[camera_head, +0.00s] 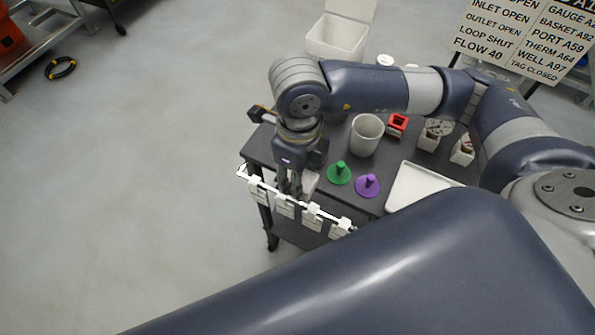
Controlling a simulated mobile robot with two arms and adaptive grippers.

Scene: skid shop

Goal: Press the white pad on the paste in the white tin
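My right gripper (290,190) points down over the front left part of the dark cart top, between its edge and the green pad. Its fingers are small here and partly merge with things behind them, so I cannot tell whether they hold anything. A pale thing (310,182) shows just right of the fingers, partly hidden; I cannot tell whether it is the white tin or the white pad. A green knobbed pad (339,174) and a purple one (368,186) stand to the right. No paste is visible. My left gripper is out of view.
The cart (377,155) also bears a white cup (366,135), a red block (397,124), small white holders (462,151) and a white tray (420,190). White clips (312,214) hang on the front rail. A white bin (337,37) stands behind.

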